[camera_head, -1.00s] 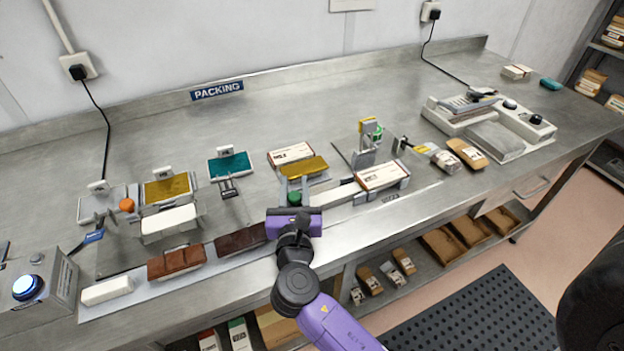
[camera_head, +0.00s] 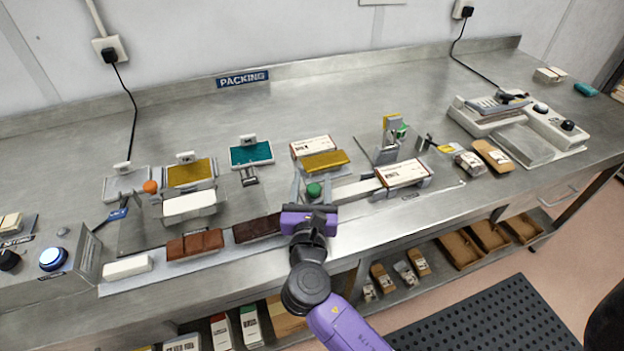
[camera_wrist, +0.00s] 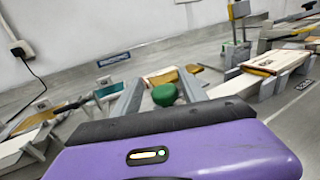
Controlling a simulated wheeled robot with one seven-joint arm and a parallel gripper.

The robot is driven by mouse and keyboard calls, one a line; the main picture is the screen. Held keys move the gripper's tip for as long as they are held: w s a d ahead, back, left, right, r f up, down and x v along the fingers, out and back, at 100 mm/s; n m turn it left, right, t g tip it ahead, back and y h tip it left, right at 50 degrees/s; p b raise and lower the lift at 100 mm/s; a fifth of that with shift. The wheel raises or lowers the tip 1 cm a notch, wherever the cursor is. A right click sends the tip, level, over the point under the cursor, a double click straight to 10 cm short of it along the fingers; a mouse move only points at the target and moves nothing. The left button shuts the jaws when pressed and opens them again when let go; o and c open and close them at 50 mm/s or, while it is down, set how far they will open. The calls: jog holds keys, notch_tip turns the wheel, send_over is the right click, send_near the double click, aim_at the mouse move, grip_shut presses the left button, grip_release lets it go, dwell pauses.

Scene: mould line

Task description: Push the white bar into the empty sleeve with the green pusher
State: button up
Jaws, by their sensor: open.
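The green pusher's round knob (camera_head: 314,190) stands at the left end of the sleeve channel. My gripper (camera_head: 312,180) is open, with one finger on each side of the knob; I cannot tell whether either touches it. In the wrist view the green knob (camera_wrist: 165,95) shows between the spread fingers. A flat white bar (camera_head: 358,190) lies right of the knob, in line with the sleeve (camera_head: 403,173), a white printed box on a metal holder. The sleeve also shows in the wrist view (camera_wrist: 275,62). The sleeve's inside and the pusher's lower part are hidden.
Another white bar (camera_head: 127,267) and brown bars (camera_head: 195,245) lie along the front strip at left. A white block (camera_head: 190,206) sits on a stand. Coloured trays (camera_head: 251,154) stand behind. A sealing machine (camera_head: 520,130) is at right. The back of the bench is mostly clear.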

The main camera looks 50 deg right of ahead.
aim_at(311, 194)
jog(key=v, duration=0.6)
jog(key=shift+s+a+b, duration=0.2)
jog(key=shift+a+b, duration=0.1)
jog(key=shift+b, duration=0.1)
